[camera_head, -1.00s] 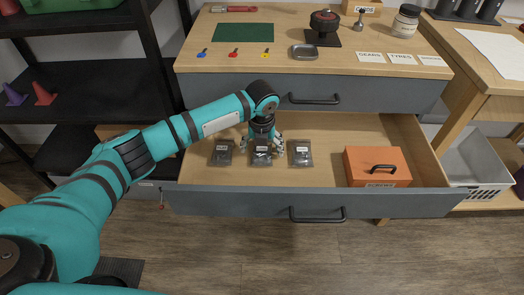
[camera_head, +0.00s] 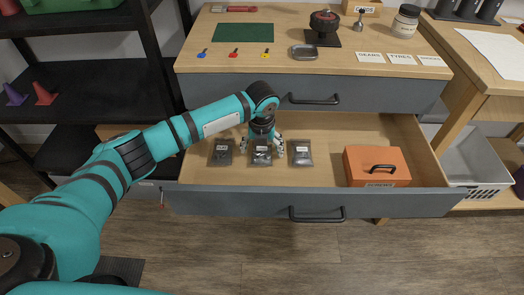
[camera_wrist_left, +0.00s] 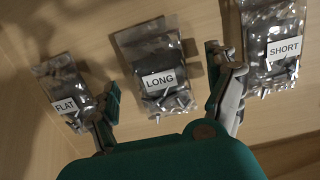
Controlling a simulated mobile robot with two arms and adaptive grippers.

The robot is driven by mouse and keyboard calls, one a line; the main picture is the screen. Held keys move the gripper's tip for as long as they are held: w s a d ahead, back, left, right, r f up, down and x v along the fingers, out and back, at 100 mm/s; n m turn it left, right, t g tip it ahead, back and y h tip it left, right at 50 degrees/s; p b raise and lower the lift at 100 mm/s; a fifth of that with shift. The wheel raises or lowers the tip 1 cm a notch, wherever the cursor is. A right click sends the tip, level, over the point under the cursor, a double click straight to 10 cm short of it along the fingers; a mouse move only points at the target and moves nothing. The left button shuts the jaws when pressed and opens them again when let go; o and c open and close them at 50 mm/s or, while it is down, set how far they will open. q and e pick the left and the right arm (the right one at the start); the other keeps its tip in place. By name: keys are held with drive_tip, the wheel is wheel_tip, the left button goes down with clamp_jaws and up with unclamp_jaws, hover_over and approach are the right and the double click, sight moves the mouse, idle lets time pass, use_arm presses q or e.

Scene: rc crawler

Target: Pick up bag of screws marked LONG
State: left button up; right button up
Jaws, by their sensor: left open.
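The bag of screws marked LONG (camera_wrist_left: 158,82) lies flat on the drawer floor in the middle of the left wrist view. It is the middle bag (camera_head: 262,153) in the head view. The FLAT bag (camera_wrist_left: 64,104) lies to its left and the SHORT bag (camera_wrist_left: 274,48) to its right; they also show in the head view as the left bag (camera_head: 222,152) and right bag (camera_head: 301,153). My left gripper (camera_wrist_left: 160,95) is open, one finger on each side of the LONG bag, with no clear contact. The gripper also shows in the head view (camera_head: 263,146). My right gripper is out of view.
The open drawer (camera_head: 330,200) holds an orange box (camera_head: 377,168) at its right. The tabletop (camera_head: 370,35) above carries a green mat (camera_head: 243,33), a metal tray (camera_head: 304,52) and labels. Drawer floor between the bags and the box is clear.

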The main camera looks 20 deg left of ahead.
use_arm(q)
drive_tip(key=c, duration=1.3)
